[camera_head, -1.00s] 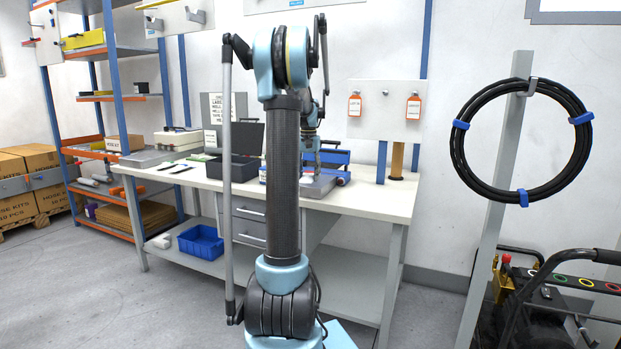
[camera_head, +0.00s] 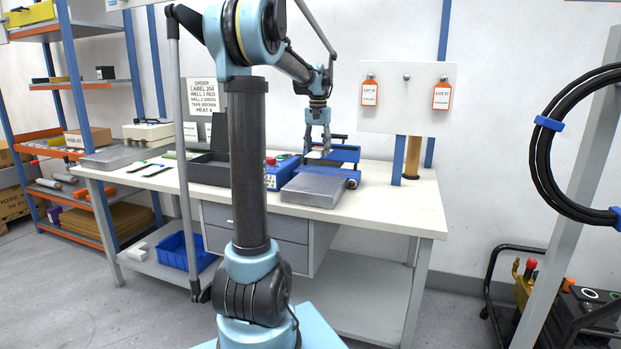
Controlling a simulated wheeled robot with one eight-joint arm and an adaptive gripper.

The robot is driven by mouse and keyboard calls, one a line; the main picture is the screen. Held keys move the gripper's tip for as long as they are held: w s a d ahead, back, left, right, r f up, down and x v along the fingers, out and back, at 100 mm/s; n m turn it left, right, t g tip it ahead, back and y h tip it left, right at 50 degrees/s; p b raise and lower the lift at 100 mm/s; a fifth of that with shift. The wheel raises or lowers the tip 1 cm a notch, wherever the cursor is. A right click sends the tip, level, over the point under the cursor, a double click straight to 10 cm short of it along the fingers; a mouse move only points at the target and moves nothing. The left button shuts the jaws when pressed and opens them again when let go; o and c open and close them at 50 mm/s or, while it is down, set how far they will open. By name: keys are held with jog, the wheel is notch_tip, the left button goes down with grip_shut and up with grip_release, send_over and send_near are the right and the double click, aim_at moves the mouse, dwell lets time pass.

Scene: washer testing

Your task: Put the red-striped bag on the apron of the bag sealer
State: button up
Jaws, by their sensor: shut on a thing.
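The bag sealer (camera_head: 277,174) is a blue machine with a red button, standing on the white bench. Its flat grey apron (camera_head: 315,189) lies in front of the blue sealing bar (camera_head: 335,153), and its top looks bare. My gripper (camera_head: 317,152) hangs pointing down just above the back of the sealer, over the bar area. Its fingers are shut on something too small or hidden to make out. I cannot pick out the red-striped bag anywhere, so I cannot tell from the picture whether it is what I hold.
A dark open bin (camera_head: 211,168) is left of the sealer, partly behind my arm. A tag board (camera_head: 407,97) and a brown roll on a post (camera_head: 412,157) stand to the right. The bench (camera_head: 390,207) is clear at its right front. A hose coil (camera_head: 545,150) hangs at far right.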

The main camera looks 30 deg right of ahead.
send_over(317, 181)
notch_tip(317, 181, down, 4)
jog(key=shift+d+f, duration=0.1)
jog(key=shift+f, duration=2.6)
jog(key=shift+f, duration=0.1)
jog(key=o, duration=1.1)
